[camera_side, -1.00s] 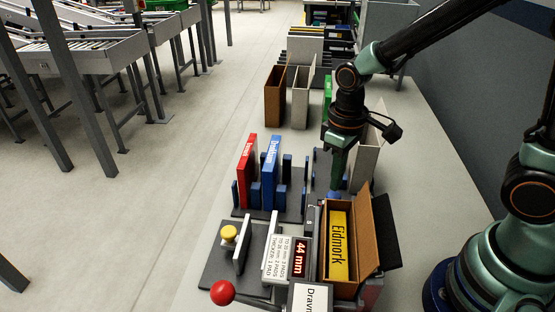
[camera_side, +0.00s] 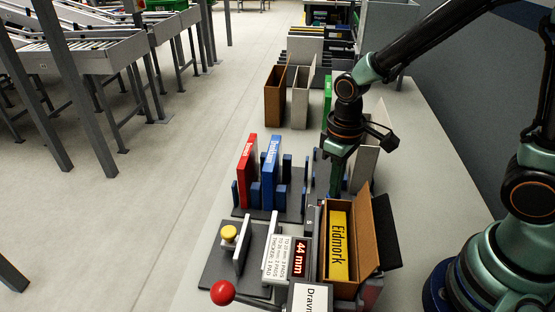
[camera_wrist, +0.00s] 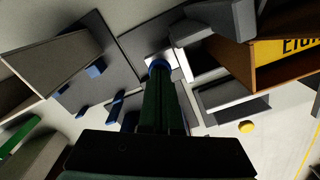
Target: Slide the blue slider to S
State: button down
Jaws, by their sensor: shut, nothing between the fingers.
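My gripper (camera_side: 335,196) points down with its green fingers shut, just behind the open brown box. In the wrist view the fingertips (camera_wrist: 159,72) meet a round blue piece, which looks like the blue slider (camera_wrist: 158,63). It shows only as a blue rim around the tips, over a pale plate. The fingers appear to touch it or stand right above it; I cannot tell which. In the side view the slider is hidden behind the fingers and the box.
The brown box (camera_side: 366,225) holds a yellow Eidmork book (camera_side: 338,246) close to my gripper. A red book (camera_side: 246,172) and a blue book (camera_side: 270,174) stand among blue posts to the left. A red-knobbed lever (camera_side: 222,292) is in front. A grey divider (camera_side: 364,165) stands behind.

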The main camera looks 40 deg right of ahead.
jog(key=shift+f, duration=0.1)
jog(key=shift+s+a, duration=1.3)
jog(key=shift+s, duration=0.05)
dwell(1.0)
jog(key=shift+r, duration=3)
jog(key=d+r+m+t, duration=0.3)
jog(key=d+r+t, duration=0.2)
jog(key=d+r, duration=0.3)
notch_tip(320, 180, up, 2)
jog(key=shift+s+d+r+t, duration=0.1)
jog(key=shift+s+d+t, duration=0.1)
jog(key=shift+d+t, duration=0.1)
jog(key=shift+a, duration=0.1)
